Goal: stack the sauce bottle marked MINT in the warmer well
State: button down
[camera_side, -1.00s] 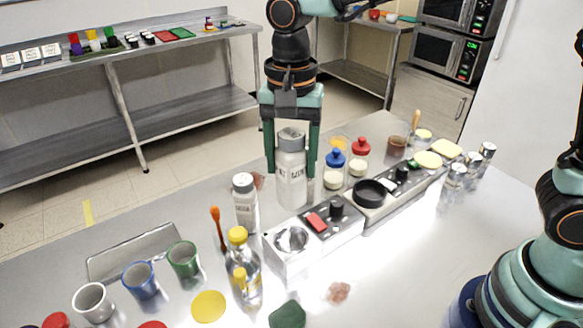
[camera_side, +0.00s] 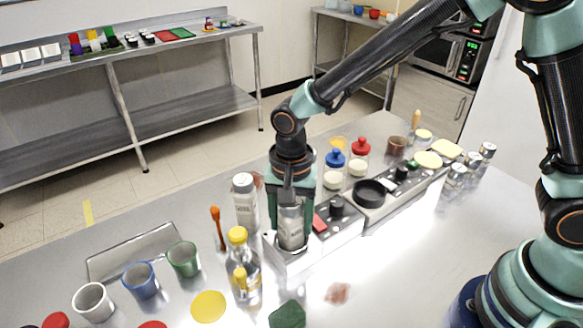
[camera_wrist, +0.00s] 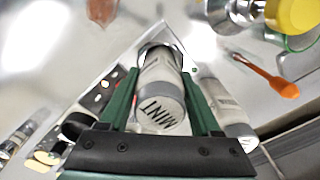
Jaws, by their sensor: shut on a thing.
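The sauce bottle (camera_side: 291,226) is pale with a grey cap, and MINT reads on its top in the wrist view (camera_wrist: 162,112). My gripper (camera_side: 291,236) is shut on it, with green fingers on either side, as the wrist view also shows (camera_wrist: 160,74). The bottle stands about upright at the warmer well, a round metal recess in the white end block (camera_side: 288,264) of the warmer. Its lower end appears inside the well's rim (camera_wrist: 152,47). The fingers hide part of the well, so I cannot tell whether the bottle rests on the bottom.
A similar pale bottle (camera_side: 245,203) stands close on the left. A clear yellow-capped bottle (camera_side: 243,265) stands in front of it. A red switch (camera_side: 320,223) and black knob (camera_side: 337,206) are right of the well. Cups and a tray (camera_side: 133,251) lie left.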

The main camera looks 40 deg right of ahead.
jog(key=shift+f, duration=0.3)
jog(key=shift+c, duration=0.5)
grip_release()
notch_tip(320, 180, up, 12)
jog(key=shift+f, duration=0.2)
jog(key=shift+d+r, duration=0.15)
jog(key=shift+r, duration=0.4)
jog(key=s+d+r+n+t, duration=0.2)
jog(key=s+d+n, duration=0.1)
jog(key=d, duration=0.6)
jog(key=s+d+r+n+t, duration=0.3)
jog(key=d+n, duration=0.3)
jog(key=d, duration=0.4)
jog(key=shift+s+d+r+t, duration=0.2)
jog(key=shift+s+t, duration=0.1)
jog(key=shift+s, duration=0.2)
